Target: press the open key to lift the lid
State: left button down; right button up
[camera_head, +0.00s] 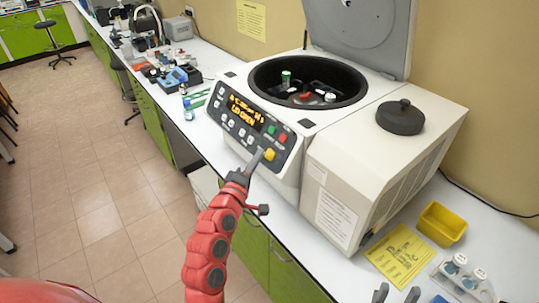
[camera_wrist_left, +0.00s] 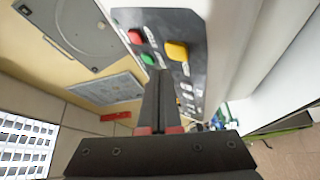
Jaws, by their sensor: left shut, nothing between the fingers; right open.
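The white centrifuge (camera_head: 305,140) stands on the bench with its lid (camera_head: 365,30) raised; its bowl is exposed. Its display (camera_head: 245,114) reads LID OPEN. The front panel has a yellow key (camera_head: 269,155), a red key (camera_head: 283,138) and a green key (camera_head: 271,129). My left gripper (camera_head: 259,155) is shut and empty, its tips right beside the yellow key. In the left wrist view the tips (camera_wrist_left: 161,74) point at the panel just below the yellow key (camera_wrist_left: 177,50); I cannot tell whether they touch it. My right gripper (camera_head: 396,294) is open at the bottom edge.
Inside the bowl (camera_head: 345,92) are a green-capped tube (camera_head: 286,79) and several rotor parts. A black round knob (camera_head: 400,117) sits on the white housing at right. A yellow bin (camera_head: 441,224), a yellow sheet (camera_head: 401,255) and a rack with jars (camera_head: 465,277) lie in front right.

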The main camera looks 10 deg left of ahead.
pick_arm(q)
jog(key=shift+s+a+r, duration=0.95)
jog(key=shift+s+r, duration=0.1)
jog(key=shift+s, duration=0.2)
jog(key=shift+f, duration=0.1)
